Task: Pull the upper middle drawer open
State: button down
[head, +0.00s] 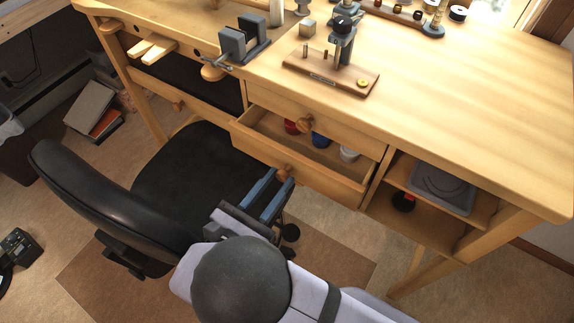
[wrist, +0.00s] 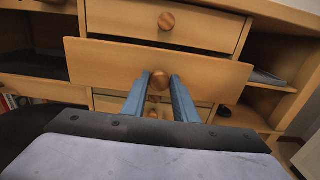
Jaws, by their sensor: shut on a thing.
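The middle column of the bench has a closed top drawer, and the drawer below it (head: 301,172) stands pulled out with its inside showing. Its plain wooden front (wrist: 215,78) fills the middle of the wrist view. My gripper (head: 280,177) is at this front, with its two blue fingers on either side of the round wooden knob (wrist: 159,80). It is shut on the knob, which also shows partly in the head view (head: 285,170). A red, a blue and a white container lie inside the open drawer.
The closed top drawer's knob (head: 303,124) sits just above the open drawer. Another drawer with a knob shows below, partly hidden by my fingers. A black chair (head: 190,178) stands close at the left. Open shelves (head: 420,205) are at the right.

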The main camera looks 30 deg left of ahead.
jog(key=shift+s, duration=0.2)
jog(key=c, duration=1.4)
grip_release()
jog(key=shift+c, duration=0.2)
jog(key=shift+s, duration=0.6)
jog(key=shift+s+r, duration=0.3)
jog(key=shift+s, duration=0.65)
notch_tip(320, 180, up, 6)
jog(key=shift+r, duration=0.25)
jog(key=shift+w+p, duration=0.1)
jog(key=shift+p, duration=0.2)
